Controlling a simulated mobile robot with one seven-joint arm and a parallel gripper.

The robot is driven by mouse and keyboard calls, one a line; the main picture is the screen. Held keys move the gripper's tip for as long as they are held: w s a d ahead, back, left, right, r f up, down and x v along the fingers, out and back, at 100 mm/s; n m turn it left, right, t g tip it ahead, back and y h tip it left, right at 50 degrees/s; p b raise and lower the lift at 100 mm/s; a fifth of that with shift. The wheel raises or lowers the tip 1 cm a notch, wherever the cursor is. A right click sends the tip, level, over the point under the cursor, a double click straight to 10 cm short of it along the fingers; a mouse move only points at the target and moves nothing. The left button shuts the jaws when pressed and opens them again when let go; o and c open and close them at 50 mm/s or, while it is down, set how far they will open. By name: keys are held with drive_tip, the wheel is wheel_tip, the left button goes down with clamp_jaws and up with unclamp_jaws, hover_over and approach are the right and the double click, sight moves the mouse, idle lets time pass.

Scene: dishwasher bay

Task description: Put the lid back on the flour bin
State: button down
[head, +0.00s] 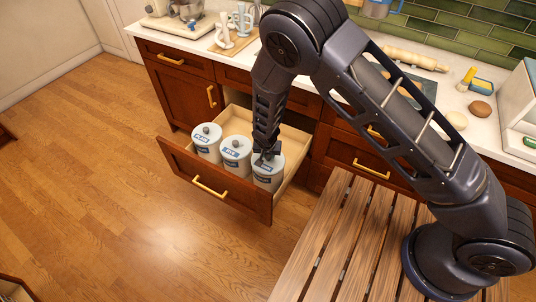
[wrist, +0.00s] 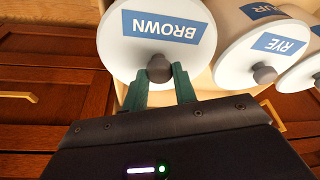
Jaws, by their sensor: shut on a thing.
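A white round lid (wrist: 190,40) with a blue BROWN label and a grey knob (wrist: 159,68) is in front of my gripper (wrist: 161,76) in the wrist view. My gripper is shut on that knob, one finger on each side. In the head view my gripper (head: 263,158) reaches down over the rightmost white bin (head: 268,181) in the open drawer. The lid appears to lie on top of this bin, mostly level. My arm hides part of it, and I cannot tell whether its rim is fully seated.
The open drawer (head: 213,193) also holds a RYE bin (head: 236,156) and a PLAIN bin (head: 207,146), both lidded and close to the left. The drawer's right side is near the held lid. A slatted wooden table (head: 330,240) stands to the right.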

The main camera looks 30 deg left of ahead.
drive_tip(key=shift+f, duration=0.1)
idle(0.8)
drive_tip(key=c, duration=0.6)
unclamp_jaws()
drive_tip(key=shift+o, duration=0.2)
drive_tip(key=shift+r, duration=3.5)
clamp_jaws()
